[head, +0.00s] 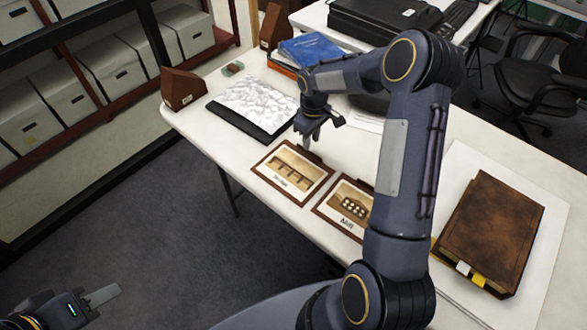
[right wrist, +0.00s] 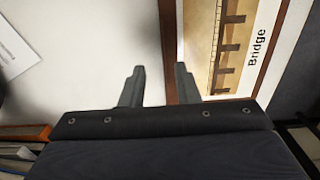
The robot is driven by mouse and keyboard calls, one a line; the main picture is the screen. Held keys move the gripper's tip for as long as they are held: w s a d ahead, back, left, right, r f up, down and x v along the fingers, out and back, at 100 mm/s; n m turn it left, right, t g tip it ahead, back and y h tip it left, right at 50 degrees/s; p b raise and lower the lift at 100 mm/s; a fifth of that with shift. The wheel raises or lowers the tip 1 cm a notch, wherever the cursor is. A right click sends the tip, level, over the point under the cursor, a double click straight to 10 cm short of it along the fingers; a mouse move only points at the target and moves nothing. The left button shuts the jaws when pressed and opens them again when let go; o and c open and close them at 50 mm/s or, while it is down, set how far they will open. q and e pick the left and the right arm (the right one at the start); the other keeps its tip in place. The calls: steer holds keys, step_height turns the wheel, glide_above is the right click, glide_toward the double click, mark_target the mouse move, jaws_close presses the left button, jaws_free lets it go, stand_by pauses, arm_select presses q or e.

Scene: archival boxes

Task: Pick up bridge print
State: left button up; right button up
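The bridge print (head: 283,181), a brown-framed sepia picture labelled "Bridge", lies on the white table near its front edge. In the right wrist view the bridge print (right wrist: 232,45) fills the upper right, partly hidden by a finger. My right gripper (head: 309,143) is above the print's far edge. In the right wrist view my right gripper (right wrist: 158,80) has its fingers apart with nothing held, and the frame's edge shows between them. Contact with the print cannot be told. My left gripper (head: 102,296) is low at the left, away from the table; its opening is unclear.
A second framed print labelled "Mill" (head: 345,208) lies to the right, partly behind my right arm. A dark tray with crumpled white material (head: 253,102) lies beyond the bridge print. A brown book (head: 492,225) lies at right, a blue book (head: 311,50) farther back. Box shelves (head: 90,80) stand left.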

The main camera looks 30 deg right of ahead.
steer(key=f, duration=0.4)
steer(key=shift+s+a+f, duration=0.1)
steer(key=shift+a, duration=0.15)
jaws_close()
